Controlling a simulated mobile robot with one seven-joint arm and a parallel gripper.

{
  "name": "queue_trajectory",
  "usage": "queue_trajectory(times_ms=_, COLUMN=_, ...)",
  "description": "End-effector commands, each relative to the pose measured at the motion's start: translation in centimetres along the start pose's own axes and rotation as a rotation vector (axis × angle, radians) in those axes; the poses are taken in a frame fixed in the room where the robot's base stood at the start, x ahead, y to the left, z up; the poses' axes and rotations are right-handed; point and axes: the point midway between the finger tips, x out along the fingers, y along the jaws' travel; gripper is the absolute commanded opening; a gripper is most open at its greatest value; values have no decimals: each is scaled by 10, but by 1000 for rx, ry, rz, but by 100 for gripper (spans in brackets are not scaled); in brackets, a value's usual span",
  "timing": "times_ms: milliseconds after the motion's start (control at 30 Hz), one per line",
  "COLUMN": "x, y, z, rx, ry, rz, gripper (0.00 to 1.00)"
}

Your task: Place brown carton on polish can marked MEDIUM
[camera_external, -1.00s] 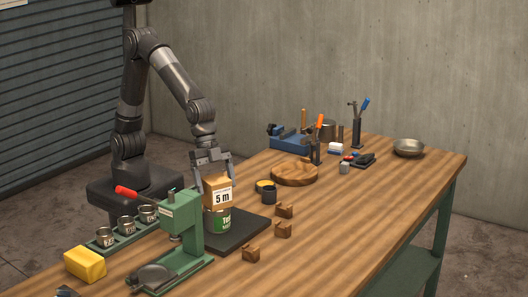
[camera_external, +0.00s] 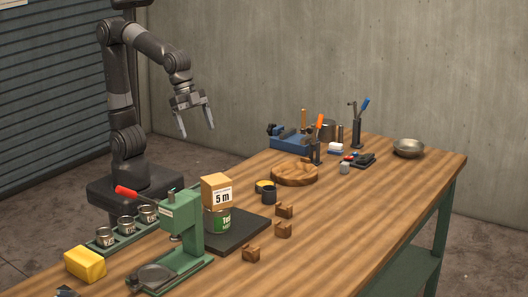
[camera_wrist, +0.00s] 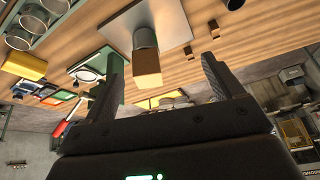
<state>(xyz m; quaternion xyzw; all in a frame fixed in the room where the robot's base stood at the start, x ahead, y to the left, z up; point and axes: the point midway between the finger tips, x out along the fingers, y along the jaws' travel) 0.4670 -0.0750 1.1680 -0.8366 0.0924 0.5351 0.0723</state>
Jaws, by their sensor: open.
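The brown carton (camera_external: 217,188), with a white "5 m" label, sits on top of a green and silver can (camera_external: 217,220) on a dark square plate. The can's label is only partly readable, so I cannot tell whether it says MEDIUM. In the wrist view the carton (camera_wrist: 147,68) shows upside down against the can (camera_wrist: 145,37). My gripper (camera_external: 197,130) is open and empty, raised up and left of the carton and apart from it. Its spread fingers also show in the wrist view (camera_wrist: 165,75).
A green press (camera_external: 183,235) with a red handle stands just in front of the can. Small cans sit in a green rack (camera_external: 103,243) at left, near a yellow block (camera_external: 85,264). Wooden blocks (camera_external: 283,230) lie right of the dark plate (camera_external: 247,230).

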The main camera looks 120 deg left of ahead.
Motion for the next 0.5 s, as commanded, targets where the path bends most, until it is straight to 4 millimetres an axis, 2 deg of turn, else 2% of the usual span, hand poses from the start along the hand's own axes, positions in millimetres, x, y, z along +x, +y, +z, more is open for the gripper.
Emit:
queue_trajectory(times_ms=33, x=-11, y=-6, z=20, rx=-22, ry=10, rz=-12, gripper=85)
queue_trajectory(times_ms=100, x=-20, y=-13, z=46, rx=-52, ry=17, rz=-27, gripper=85)
queue_trajectory(times_ms=300, x=-36, y=-26, z=121, rx=-137, ry=39, rz=-61, gripper=85)
queue_trajectory(times_ms=400, x=-38, y=-29, z=152, rx=-174, ry=49, rz=-72, gripper=85)
queue_trajectory(times_ms=500, x=-37, y=-30, z=174, rx=-199, ry=55, rz=-79, gripper=85)
